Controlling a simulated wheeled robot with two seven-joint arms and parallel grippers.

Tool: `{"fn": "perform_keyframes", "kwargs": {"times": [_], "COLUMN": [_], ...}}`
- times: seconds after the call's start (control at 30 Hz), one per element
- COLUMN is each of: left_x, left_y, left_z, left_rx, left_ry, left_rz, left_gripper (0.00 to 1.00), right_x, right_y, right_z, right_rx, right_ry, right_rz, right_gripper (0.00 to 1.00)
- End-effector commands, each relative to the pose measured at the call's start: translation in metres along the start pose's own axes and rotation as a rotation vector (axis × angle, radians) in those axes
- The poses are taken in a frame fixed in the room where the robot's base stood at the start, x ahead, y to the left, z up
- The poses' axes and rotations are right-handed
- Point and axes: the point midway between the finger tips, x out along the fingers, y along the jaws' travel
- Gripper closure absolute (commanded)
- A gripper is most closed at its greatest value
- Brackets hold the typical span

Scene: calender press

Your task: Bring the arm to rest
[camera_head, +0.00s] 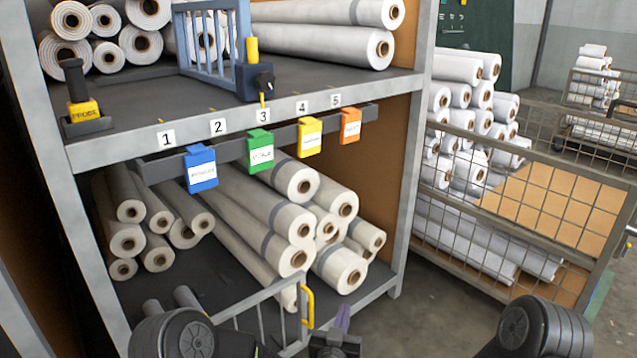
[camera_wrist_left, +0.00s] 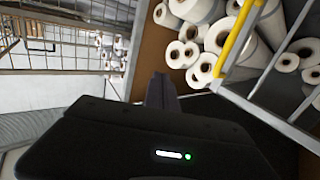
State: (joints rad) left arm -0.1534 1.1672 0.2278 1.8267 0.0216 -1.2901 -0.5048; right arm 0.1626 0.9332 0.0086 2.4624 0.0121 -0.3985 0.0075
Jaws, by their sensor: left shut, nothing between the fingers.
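My left gripper (camera_head: 343,318) is low in the middle of the head view, with its narrow purplish fingers together and nothing held. It is just right of a low grey gate with a yellow handle (camera_head: 308,307), and I cannot tell the exact gap. In the left wrist view the closed fingers (camera_wrist_left: 161,92) show beyond the dark gripper body. The yellow handle (camera_wrist_left: 240,38) is to their right there, apart from them. A dark link of my right arm shows at the lower right of the head view; my right gripper is out of frame.
A grey shelf (camera_head: 110,152) holds white rolls on two levels. Blue (camera_head: 200,168), green (camera_head: 260,149), yellow (camera_head: 309,137) and orange (camera_head: 350,125) tags hang from its front rail. A mesh cage (camera_head: 540,220) with rolls stands right.

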Motion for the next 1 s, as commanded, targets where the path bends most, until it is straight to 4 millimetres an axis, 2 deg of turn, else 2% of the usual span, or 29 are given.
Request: {"fn": "perform_keyframes", "kwargs": {"times": [0.13,0.27,0.3,0.37,0.4,0.5,0.63,0.8,0.87,0.9,0.93,1.0], "left_x": [-0.018,-0.067,-0.088,-0.125,-0.152,-0.212,-0.281,-0.355,-0.373,-0.371,-0.371,-0.373], "left_y": [0.021,0.028,0.026,0.017,0.011,-0.006,-0.026,-0.052,-0.071,-0.088,-0.081,-0.077], "left_z": [0.045,0.11,0.132,0.162,0.18,0.21,0.231,0.24,0.24,0.24,0.221,0.202], "left_rx": [-0.091,-0.187,-0.22,-0.27,-0.303,-0.375,-0.449,-0.526,-0.557,-0.586,-0.578,-0.574], "left_ry": [-0.165,-0.427,-0.523,-0.669,-0.764,-0.96,-1.153,-1.325,-1.344,-1.326,-1.331,-1.336], "left_rz": [0.078,0.138,0.146,0.141,0.132,0.092,0.031,-0.058,-0.113,-0.158,-0.142,-0.133], "left_gripper": [1.0,1.0,1.0,1.0,1.0,1.0,1.0,1.0,1.0,1.0,1.0,1.0], "right_x": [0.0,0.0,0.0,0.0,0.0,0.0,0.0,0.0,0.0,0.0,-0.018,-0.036], "right_y": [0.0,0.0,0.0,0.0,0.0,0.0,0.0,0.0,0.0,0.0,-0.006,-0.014], "right_z": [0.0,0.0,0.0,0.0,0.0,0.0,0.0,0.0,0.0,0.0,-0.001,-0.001], "right_rx": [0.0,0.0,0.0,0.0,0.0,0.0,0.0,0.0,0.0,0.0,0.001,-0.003], "right_ry": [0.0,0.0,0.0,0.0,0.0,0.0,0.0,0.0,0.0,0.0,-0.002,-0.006], "right_rz": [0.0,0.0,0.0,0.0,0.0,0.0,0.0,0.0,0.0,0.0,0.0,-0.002], "right_gripper": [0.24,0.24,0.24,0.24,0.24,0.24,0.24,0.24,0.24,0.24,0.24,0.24]}}
